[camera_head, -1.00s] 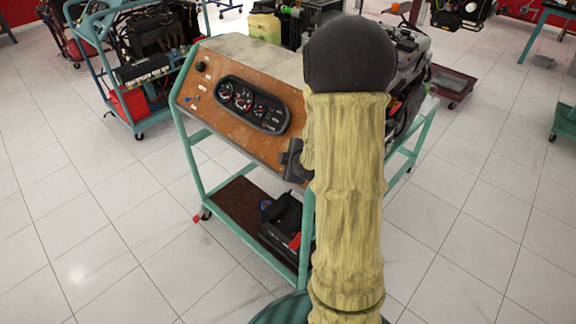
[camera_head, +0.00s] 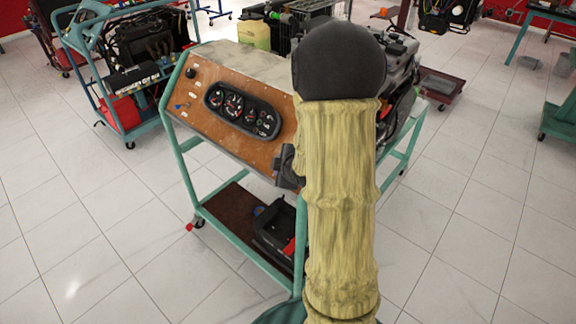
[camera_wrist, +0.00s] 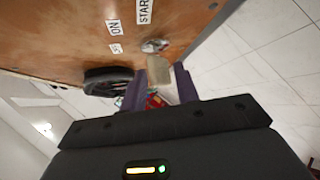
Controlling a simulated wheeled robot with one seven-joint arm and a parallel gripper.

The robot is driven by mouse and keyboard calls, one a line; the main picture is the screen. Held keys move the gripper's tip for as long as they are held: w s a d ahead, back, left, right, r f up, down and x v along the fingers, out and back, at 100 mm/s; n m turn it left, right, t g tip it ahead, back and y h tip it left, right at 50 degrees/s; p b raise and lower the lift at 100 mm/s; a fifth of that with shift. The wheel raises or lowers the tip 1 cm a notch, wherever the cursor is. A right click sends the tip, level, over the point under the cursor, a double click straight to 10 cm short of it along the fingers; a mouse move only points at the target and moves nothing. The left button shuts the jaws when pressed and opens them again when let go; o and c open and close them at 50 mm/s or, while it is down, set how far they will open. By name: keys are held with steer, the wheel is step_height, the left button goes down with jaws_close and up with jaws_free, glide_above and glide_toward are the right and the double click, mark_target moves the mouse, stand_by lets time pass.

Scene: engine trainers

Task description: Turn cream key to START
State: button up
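The cream key (camera_wrist: 158,69) sits in a metal switch (camera_wrist: 154,46) on the brown panel in the wrist view. My gripper (camera_wrist: 160,72) has its two purple fingers either side of the key, with what looks like a small gap, so it appears open. Whether a finger touches the key is unclear. The START label (camera_wrist: 145,10), ON label (camera_wrist: 115,28) and a third small label (camera_wrist: 117,48) are beside the switch. In the head view, the brown panel (camera_head: 190,108) slopes on a green cart; my arm hides the key there.
A gauge cluster (camera_head: 242,110) is on the panel, left of my arm. A black round part (camera_wrist: 106,80) stands out from the panel close to my left finger. The cart's green frame (camera_head: 180,165) is in front of me.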

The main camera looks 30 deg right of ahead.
steer(key=b+v, duration=0.4)
steer(key=v, duration=1.3)
steer(key=shift+r, duration=0.1)
stand_by(0.6)
steer(key=s+a+f+m+g+y, duration=0.1)
steer(key=s+a+f+m+g, duration=0.2)
steer(key=a+f+m+g, duration=0.7)
steer(key=a+r+m+t+p, duration=0.1)
steer(key=a+r+t+p, duration=0.1)
steer(key=r+p, duration=1)
steer(key=a+p, duration=0.1)
steer(key=p, duration=0.2)
steer(key=shift+s+a+r+m, duration=0.2)
steer(key=shift+r+m, duration=0.1)
steer(key=shift+r, duration=0.05)
